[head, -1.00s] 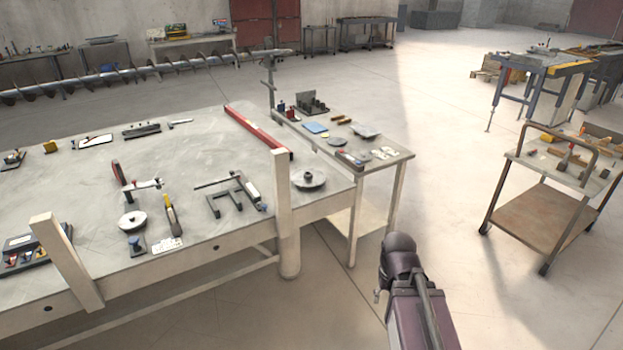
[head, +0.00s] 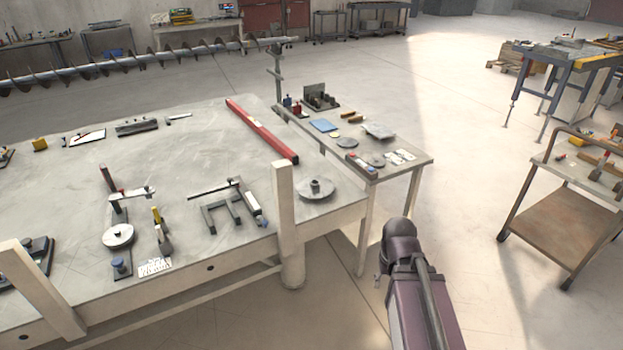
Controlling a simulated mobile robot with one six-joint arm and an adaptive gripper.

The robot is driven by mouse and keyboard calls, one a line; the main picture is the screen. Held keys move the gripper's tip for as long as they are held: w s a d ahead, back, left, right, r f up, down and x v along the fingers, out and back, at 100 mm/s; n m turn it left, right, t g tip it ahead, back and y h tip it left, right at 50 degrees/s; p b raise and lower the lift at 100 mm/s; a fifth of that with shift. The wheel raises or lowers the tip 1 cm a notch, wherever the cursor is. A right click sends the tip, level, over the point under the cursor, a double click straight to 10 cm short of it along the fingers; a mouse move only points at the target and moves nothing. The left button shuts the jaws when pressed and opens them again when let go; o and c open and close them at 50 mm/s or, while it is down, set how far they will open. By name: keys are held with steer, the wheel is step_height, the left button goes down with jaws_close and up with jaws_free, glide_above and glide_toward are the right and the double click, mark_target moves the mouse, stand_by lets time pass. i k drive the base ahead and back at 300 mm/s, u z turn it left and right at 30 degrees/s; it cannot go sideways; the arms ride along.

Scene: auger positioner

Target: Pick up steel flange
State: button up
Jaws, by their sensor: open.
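A steel flange (head: 316,191), a round grey disc with a raised hub in its middle, lies flat on the right end of the large grey workbench (head: 215,160). It sits close to the bench's right edge, just behind a pale upright post. A second round metal disc (head: 118,236) lies further left on the same bench, by a clamp. Part of my arm shows at the lower middle, over the floor to the right of the bench and apart from the flange. My gripper's fingers are not in view.
Pale posts (head: 284,205) rise at the bench's front edge. A long red bar (head: 261,130) and a dark G-shaped frame (head: 225,208) lie near the flange. A small side table (head: 412,160) stands behind. A trolley (head: 565,210) stands right, with open floor between.

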mark_target(310, 187)
steer(key=i, duration=1)
steer(key=z, duration=0.05)
